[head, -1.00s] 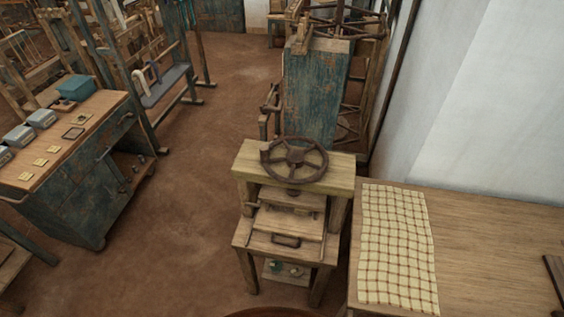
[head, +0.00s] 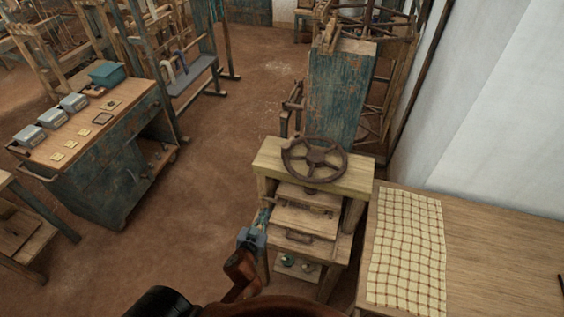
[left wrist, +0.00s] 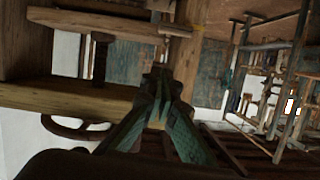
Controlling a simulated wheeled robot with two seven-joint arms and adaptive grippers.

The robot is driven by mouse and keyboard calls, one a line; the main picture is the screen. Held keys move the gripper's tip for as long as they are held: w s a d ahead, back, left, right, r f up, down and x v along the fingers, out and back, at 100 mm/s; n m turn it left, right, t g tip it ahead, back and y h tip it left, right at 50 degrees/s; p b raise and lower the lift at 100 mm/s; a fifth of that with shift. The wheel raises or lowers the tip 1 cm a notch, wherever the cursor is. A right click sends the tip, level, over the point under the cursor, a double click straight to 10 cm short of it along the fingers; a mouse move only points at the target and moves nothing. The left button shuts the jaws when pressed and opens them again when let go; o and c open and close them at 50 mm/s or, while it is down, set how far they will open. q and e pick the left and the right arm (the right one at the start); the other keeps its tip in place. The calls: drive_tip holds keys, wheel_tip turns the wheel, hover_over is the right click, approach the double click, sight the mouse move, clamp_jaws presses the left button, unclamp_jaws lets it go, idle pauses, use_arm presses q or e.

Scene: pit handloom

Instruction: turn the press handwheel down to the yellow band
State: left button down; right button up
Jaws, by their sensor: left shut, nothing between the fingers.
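The press handwheel (head: 314,160) is a dark spoked wheel lying flat above the top beam (head: 272,158) of the wooden press. Its rim also shows at the lower left of the left wrist view (left wrist: 75,131), where the picture looks upside down, with the dark screw (left wrist: 98,60) by the beam. My left gripper (head: 266,213) is shut and empty, at the press's left side, lower than the wheel and apart from it. Its fingers meet in the left wrist view (left wrist: 160,75). A small yellow mark (left wrist: 198,27) shows there; I cannot tell whether it is the band. My right gripper is out of view.
A table (head: 500,250) with a checked cloth (head: 408,250) stands close on the press's right. A blue cabinet (head: 100,170) with small boxes stands at the left. A tall blue frame (head: 337,95) stands behind the press. The floor left of the press is clear.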

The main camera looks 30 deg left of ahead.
use_arm(q)
wheel_tip(320, 180, up, 16)
drive_tip(key=d+t, duration=0.2)
drive_tip(key=t, duration=0.2)
drive_tip(key=p, duration=0.3)
approach(285, 157)
drive_tip(key=shift+n, duration=0.3)
drive_tip(key=x, duration=0.5)
drive_tip(key=shift+w+r, duration=0.25)
drive_tip(key=shift+w, duration=0.05)
drive_tip(key=shift+w+a+f, duration=0.1)
drive_tip(key=shift+w+a, duration=0.1)
drive_tip(key=shift+w, duration=0.4)
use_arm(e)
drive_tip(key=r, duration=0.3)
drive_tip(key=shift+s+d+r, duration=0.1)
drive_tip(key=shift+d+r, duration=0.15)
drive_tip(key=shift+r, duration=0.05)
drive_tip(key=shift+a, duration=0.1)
